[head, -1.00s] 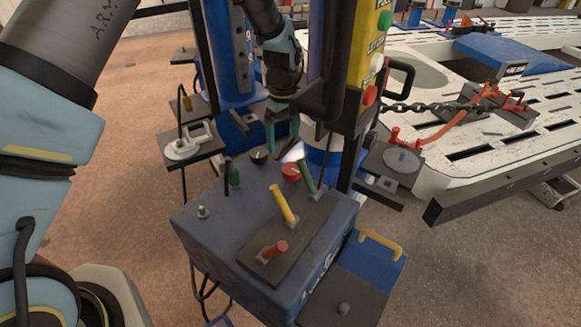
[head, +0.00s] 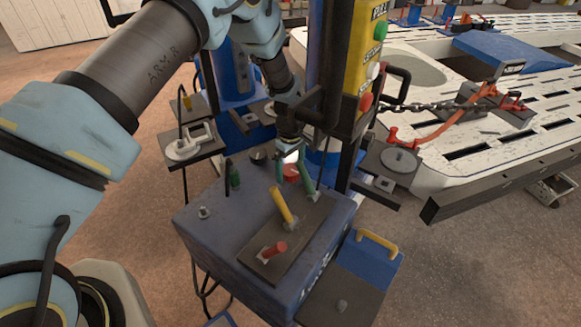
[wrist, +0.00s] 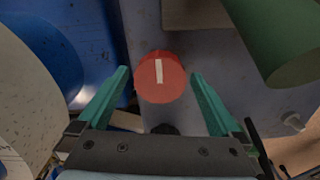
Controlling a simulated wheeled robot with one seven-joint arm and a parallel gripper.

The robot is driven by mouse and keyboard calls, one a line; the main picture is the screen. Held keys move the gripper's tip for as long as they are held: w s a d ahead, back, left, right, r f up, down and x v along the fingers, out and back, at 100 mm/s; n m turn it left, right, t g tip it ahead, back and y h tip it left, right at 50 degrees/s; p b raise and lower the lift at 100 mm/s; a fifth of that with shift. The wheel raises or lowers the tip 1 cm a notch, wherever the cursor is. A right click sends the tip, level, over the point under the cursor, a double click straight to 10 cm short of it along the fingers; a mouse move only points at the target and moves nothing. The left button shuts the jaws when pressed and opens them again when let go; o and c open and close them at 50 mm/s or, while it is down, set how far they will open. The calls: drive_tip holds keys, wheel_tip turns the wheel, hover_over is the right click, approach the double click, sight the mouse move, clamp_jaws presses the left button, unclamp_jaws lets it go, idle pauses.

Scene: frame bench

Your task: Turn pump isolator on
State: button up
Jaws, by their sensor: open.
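A round red knob (head: 291,171) stands on the top of the blue-grey box (head: 215,240), near its back edge. In the wrist view the red knob (wrist: 172,88) faces me and carries a white line running nearly straight up and down the picture. I can read no label naming it as the pump isolator. My gripper (head: 291,178) is open above the box, with its teal fingers on either side of the knob. In the wrist view my gripper (wrist: 160,72) has clear gaps between each finger and the knob. I cannot tell how far above it the fingertips are.
A green lever (head: 306,180) stands close to the right finger, with a yellow lever (head: 281,205) and a red lever (head: 274,250) nearer the front. A black knob (head: 258,157) sits left of the gripper. A yellow button panel (head: 367,50) rises behind on the right.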

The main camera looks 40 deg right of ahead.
drive_tip(key=c, duration=1.3)
drive_tip(key=shift+m+b, duration=0.3)
drive_tip(key=shift+m, duration=0.1)
drive_tip(key=m+b, duration=0.2)
drive_tip(key=m, duration=0.1)
drive_tip(key=shift+f+m, duration=0.1)
drive_tip(key=shift+m, duration=0.2)
drive_tip(key=m+b, duration=0.2)
drive_tip(key=m, duration=0.2)
drive_tip(key=shift+m, duration=0.3)
drive_tip(key=m+b, duration=0.1)
drive_tip(key=m, duration=0.3)
drive_tip(key=shift+d+b, duration=0.1)
drive_tip(key=shift+b, duration=0.2)
drive_tip(key=shift+m+b, duration=0.3)
drive_tip(key=shift+m, duration=2.2)
